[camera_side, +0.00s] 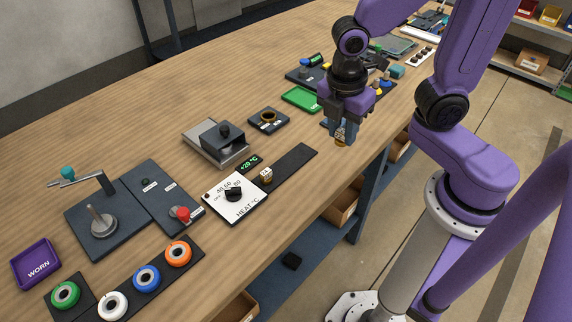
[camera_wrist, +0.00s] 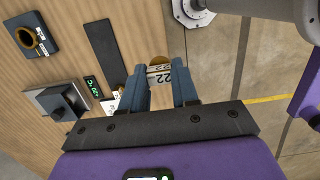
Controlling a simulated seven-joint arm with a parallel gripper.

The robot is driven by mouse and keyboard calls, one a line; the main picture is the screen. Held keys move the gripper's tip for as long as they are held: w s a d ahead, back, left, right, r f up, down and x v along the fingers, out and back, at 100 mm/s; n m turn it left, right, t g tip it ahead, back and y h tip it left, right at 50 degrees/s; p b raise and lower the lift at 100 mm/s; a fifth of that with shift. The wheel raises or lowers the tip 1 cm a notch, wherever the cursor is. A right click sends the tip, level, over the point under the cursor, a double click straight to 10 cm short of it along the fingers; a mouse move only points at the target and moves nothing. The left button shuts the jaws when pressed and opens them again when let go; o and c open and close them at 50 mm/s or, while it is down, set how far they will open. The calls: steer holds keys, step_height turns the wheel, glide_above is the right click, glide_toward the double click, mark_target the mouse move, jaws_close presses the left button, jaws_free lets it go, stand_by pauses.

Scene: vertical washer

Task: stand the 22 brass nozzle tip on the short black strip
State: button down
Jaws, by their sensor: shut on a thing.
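My gripper (camera_side: 343,130) is shut on the brass nozzle tip (camera_side: 340,142) and holds it in the air near the table's right edge. In the wrist view, the nozzle tip (camera_wrist: 159,70) sits between the two blue-grey fingers, and its white label reads 22. The short black strip (camera_side: 293,163) lies on the table left of and below my gripper in the side view. A small brass piece with a white label (camera_side: 266,175) stands at the strip's near end. The strip (camera_wrist: 104,48) also shows in the wrist view, left of the fingers; its far part there looks bare.
A white heat dial panel (camera_side: 235,199) and a green temperature display (camera_side: 249,163) sit beside the strip. A dark square holder with a brass ring (camera_side: 268,121) and a grey block device (camera_side: 217,142) lie behind. A green tray (camera_side: 301,100) lies farther back. Table edge drops off at right.

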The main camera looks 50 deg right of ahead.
steer(key=shift+s+d, duration=0.1)
steer(key=shift+s, duration=0.2)
steer(key=w+a+f, duration=0.1)
steer(key=w+f, duration=0.2)
steer(key=w, duration=0.1)
steer(key=w+a+f, duration=0.1)
steer(key=w+f, duration=0.2)
steer(key=w, duration=0.1)
steer(key=w+a+f, duration=0.1)
steer(key=w+f, duration=0.2)
steer(key=w, duration=0.2)
steer(key=shift+f, duration=0.25)
steer(key=shift+w+f, duration=0.1)
steer(key=shift+f, duration=0.1)
steer(key=shift+w+f, duration=0.1)
steer(key=shift+f, duration=1.55)
steer(key=shift+f, duration=0.15)
steer(key=c, duration=0.8)
jaws_free()
steer(key=shift+c, duration=0.2)
